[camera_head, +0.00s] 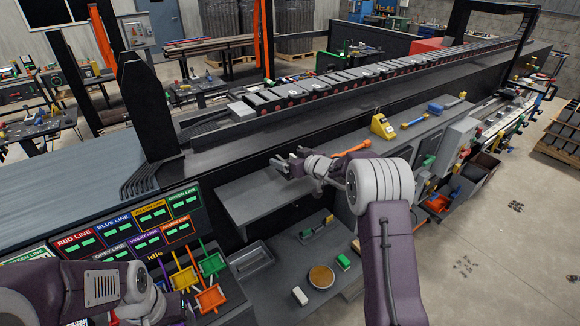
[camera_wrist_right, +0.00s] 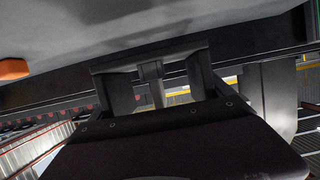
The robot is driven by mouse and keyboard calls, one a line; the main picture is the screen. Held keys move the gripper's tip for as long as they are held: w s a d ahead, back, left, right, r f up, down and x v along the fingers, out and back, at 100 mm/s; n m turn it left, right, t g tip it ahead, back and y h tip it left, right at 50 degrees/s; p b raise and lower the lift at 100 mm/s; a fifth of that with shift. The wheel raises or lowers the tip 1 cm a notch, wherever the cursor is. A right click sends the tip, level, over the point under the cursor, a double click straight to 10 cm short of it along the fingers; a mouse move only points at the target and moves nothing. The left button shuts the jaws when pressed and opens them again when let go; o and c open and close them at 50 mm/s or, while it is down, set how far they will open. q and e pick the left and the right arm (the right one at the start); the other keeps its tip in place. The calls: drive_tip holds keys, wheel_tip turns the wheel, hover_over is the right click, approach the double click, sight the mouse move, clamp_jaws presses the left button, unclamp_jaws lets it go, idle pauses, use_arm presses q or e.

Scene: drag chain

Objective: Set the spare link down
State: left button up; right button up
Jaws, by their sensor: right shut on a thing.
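My right gripper (camera_head: 284,166) is over the grey side bench (camera_head: 245,205), in front of the conveyor. In the right wrist view my right gripper (camera_wrist_right: 153,82) is shut on a small grey piece (camera_wrist_right: 151,72), which looks like the spare link. In the head view the piece is too small and too dark to tell apart from the fingers. I cannot tell whether it touches the bench. My left arm is at the lower left, and its fingers cannot be made out clearly there.
The long drag chain (camera_head: 335,80) runs along the conveyor behind. An orange tool (camera_head: 353,148) lies right of my right gripper. A yellow device (camera_head: 382,126) and a blue tool (camera_head: 414,121) stand farther right. A round brown dish (camera_head: 321,276) is on the lower shelf. The bench left of my gripper is clear.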

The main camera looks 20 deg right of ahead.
wheel_tip(320, 180, down, 4)
drive_tip(key=shift+w+a+r+p, duration=0.15)
drive_tip(key=shift+r+p, duration=0.1)
drive_tip(key=shift+p, duration=0.2)
drive_tip(key=shift+f, duration=0.35)
drive_tip(key=shift+d, duration=0.2)
drive_tip(key=shift+f, duration=0.15)
drive_tip(key=o, duration=1.1)
drive_tip(key=shift+a, duration=0.1)
drive_tip(key=b+v, duration=0.4)
drive_tip(key=v, duration=0.8)
drive_tip(key=shift+r, duration=0.25)
